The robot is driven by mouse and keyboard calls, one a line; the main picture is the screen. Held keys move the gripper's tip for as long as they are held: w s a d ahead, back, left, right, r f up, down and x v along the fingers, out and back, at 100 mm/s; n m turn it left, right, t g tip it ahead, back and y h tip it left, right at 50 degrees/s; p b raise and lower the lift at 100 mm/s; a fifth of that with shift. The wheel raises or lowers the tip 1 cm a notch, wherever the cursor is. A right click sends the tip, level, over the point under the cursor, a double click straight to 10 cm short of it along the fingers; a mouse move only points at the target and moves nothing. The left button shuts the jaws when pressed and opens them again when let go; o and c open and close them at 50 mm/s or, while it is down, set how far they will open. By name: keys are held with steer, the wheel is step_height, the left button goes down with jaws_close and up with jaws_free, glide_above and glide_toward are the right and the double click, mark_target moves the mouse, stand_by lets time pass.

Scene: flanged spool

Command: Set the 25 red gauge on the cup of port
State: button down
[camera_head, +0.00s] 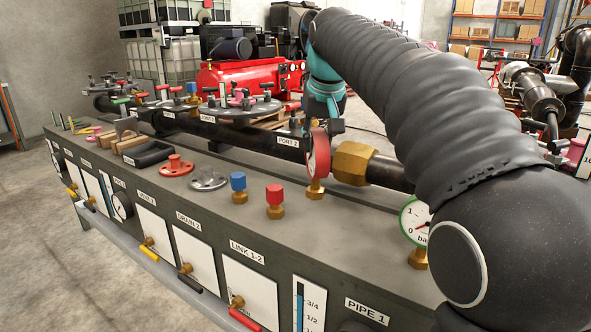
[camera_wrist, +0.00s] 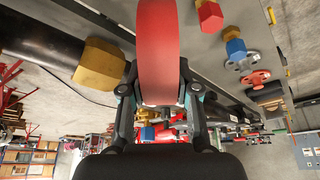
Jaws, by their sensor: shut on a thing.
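A red-rimmed round gauge (camera_head: 319,154) with a brass stem (camera_head: 315,188) is upright in my gripper (camera_head: 325,122) above the grey bench. In the wrist view the gauge's red rim (camera_wrist: 160,50) stands edge-on between the two fingers (camera_wrist: 160,92), which are shut on it. Its dial and number do not show. I cannot tell whether the stem's foot touches the bench or hangs just over it. The label PORT 2 (camera_head: 288,142) is on the black pipe just left of the gauge. No cup is clearly visible.
A brass hex nut (camera_head: 352,163) on a black pipe is close right of the gauge. A red-capped fitting (camera_head: 275,198) and a blue-capped one (camera_head: 238,184) stand left on the bench (camera_head: 330,235). A green-rimmed gauge (camera_head: 414,222) is at right, partly behind my arm.

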steer(key=w+a+f+b, duration=0.1)
steer(key=a+f, duration=0.3)
steer(key=f, duration=0.2)
steer(key=shift+w+a+f, duration=0.15)
steer(key=shift+w+f, duration=0.1)
steer(key=shift+f, duration=0.15)
steer(key=c, duration=0.8)
jaws_free()
steer(key=shift+c, duration=0.2)
steer(key=shift+s, duration=0.1)
steer(key=p+v, duration=0.2)
steer(key=v, duration=1)
